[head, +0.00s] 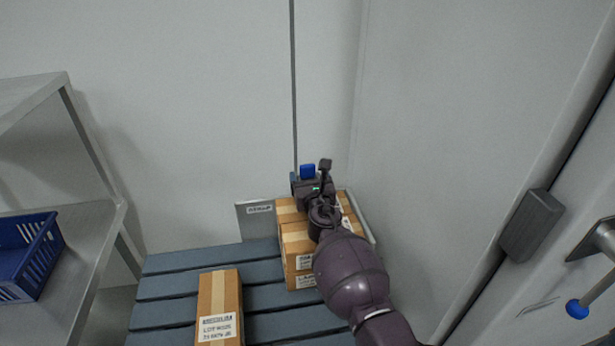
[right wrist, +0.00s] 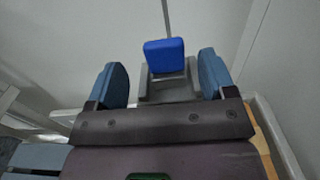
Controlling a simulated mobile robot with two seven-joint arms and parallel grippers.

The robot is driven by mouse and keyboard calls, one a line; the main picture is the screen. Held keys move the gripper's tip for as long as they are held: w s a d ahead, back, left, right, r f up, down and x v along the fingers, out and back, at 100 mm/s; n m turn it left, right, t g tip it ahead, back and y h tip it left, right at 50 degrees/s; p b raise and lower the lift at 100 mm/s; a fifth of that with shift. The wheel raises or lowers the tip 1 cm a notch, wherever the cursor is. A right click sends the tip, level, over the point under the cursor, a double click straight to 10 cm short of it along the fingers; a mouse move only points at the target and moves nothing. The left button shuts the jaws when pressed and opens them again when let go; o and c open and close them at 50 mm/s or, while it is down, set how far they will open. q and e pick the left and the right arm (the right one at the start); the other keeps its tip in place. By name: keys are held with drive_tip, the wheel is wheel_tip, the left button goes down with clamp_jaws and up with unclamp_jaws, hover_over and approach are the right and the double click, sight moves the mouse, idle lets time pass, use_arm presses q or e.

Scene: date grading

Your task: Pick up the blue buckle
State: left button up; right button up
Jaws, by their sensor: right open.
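The blue buckle (head: 307,171) shows just past my right gripper (head: 306,182), in front of the pale wall. In the right wrist view the blue buckle (right wrist: 164,55) is a rounded blue block on a grey piece. It appears between the two blue-padded fingers of my right gripper (right wrist: 163,78), with a visible gap on each side. The fingers are apart and hold nothing. How deep the buckle is between them I cannot tell. My left gripper is not in view.
Cardboard boxes (head: 297,240) are stacked under my right arm on a slatted grey surface (head: 175,287). Another box (head: 219,300) lies nearer. A blue basket (head: 32,262) sits on a shelf at left. A door with a handle (head: 597,240) is at right.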

sight(308, 172)
use_arm(q)
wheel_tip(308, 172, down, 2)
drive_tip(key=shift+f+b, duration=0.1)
drive_tip(key=shift+b, duration=0.6)
use_arm(e)
drive_tip(key=w, duration=0.1)
drive_tip(key=w+f, duration=0.1)
drive_tip(key=w, duration=0.1)
drive_tip(key=shift+w+a+f, duration=0.1)
drive_tip(key=shift+f, duration=0.05)
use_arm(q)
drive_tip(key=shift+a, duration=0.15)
use_arm(e)
drive_tip(key=shift+w+a+r, duration=0.1)
drive_tip(key=shift+w+r, duration=0.2)
drive_tip(key=shift+w, duration=0.25)
drive_tip(key=shift+r, duration=0.1)
drive_tip(key=shift+c, duration=0.4)
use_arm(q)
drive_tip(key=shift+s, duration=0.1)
use_arm(e)
drive_tip(key=c, duration=1)
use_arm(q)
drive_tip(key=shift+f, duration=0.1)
use_arm(e)
drive_tip(key=shift+o, duration=0.2)
